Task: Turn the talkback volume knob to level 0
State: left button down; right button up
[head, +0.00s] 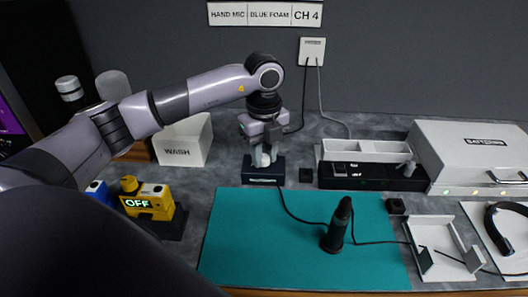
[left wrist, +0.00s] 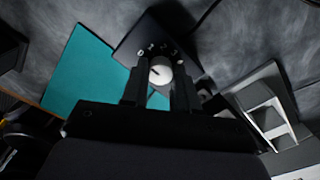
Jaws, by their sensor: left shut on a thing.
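The talkback volume knob (left wrist: 161,70) is a pale round knob with a dark pointer line, on a dark box with small white marks around it. In the head view the dark box (head: 264,177) stands at the back edge of the teal mat. My left gripper (head: 263,158) points down over this box and is shut on the knob. In the left wrist view its fingers (left wrist: 159,88) flank the knob on both sides. My right gripper is not in view.
A black microphone (head: 338,228) stands on the teal mat (head: 240,245). A yellow unit reading OFF (head: 150,203) and a white WASH box (head: 184,142) are to the left. A dark unit with a white tray (head: 366,151), a white case (head: 470,155) and headphones (head: 497,230) are to the right.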

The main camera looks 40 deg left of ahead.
aim_at(264, 157)
pick_arm(q)
jog(key=c, duration=0.9)
grip_release()
jog(key=shift+w+a+r, duration=0.1)
jog(key=shift+r, duration=0.1)
jog(key=shift+o, duration=0.3)
jog(key=shift+f, duration=0.1)
jog(key=shift+r, duration=3.6)
